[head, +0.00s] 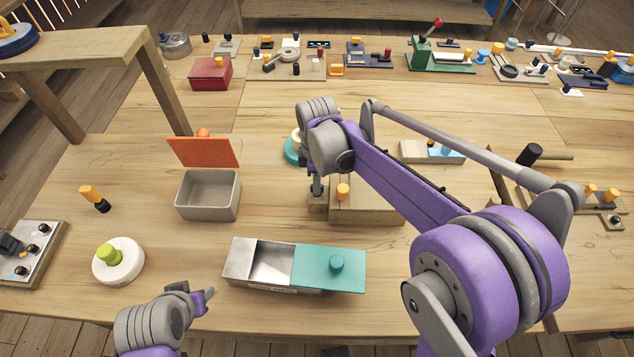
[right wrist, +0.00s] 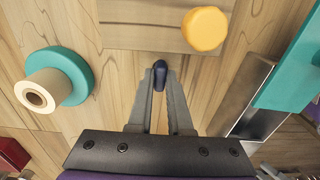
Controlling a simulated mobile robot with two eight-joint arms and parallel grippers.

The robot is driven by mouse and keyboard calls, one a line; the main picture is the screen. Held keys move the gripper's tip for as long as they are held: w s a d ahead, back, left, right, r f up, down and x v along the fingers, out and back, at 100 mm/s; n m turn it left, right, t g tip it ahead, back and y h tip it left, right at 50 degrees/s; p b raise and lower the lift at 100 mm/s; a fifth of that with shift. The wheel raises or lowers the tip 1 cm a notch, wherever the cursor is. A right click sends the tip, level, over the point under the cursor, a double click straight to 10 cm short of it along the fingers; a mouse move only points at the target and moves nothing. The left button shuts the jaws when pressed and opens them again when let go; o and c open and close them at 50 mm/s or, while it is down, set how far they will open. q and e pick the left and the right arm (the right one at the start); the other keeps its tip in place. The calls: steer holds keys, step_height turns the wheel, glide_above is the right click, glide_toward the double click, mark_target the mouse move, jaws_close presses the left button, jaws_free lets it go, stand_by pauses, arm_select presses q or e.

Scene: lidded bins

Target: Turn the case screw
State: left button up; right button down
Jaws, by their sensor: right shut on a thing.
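A wooden case (head: 372,208) stands on the table in the middle of the head view, with a yellow knob (head: 343,192) on top. The yellow knob also shows near the top of the right wrist view (right wrist: 205,29). My right gripper (head: 317,192) points down at the case's left end. In the right wrist view its fingers (right wrist: 160,90) are shut on a small dark blue knob, which I take for the case screw (right wrist: 160,70). In the head view the gripper hides this knob. My left gripper (head: 203,297) is low over the front edge, its finger opening unclear.
A metal tray with a teal sliding lid (head: 328,267) lies in front of the case. A grey bin (head: 208,196) with a raised orange lid (head: 203,152) stands left. A teal disc with a cream roll (right wrist: 58,78) is close beside the right gripper. A white round pot (head: 118,262) sits front left.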

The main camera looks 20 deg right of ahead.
stand_by(0.3)
steer(key=c, duration=0.8)
jaws_free()
steer(key=shift+c, duration=0.2)
arm_select(q)
steer(key=shift+w+r+p, duration=0.1)
steer(key=shift+r+p, duration=0.2)
steer(key=shift+r, duration=0.1)
arm_select(e)
step_height(320, 180, up, 11)
steer(key=shift+f, duration=0.1)
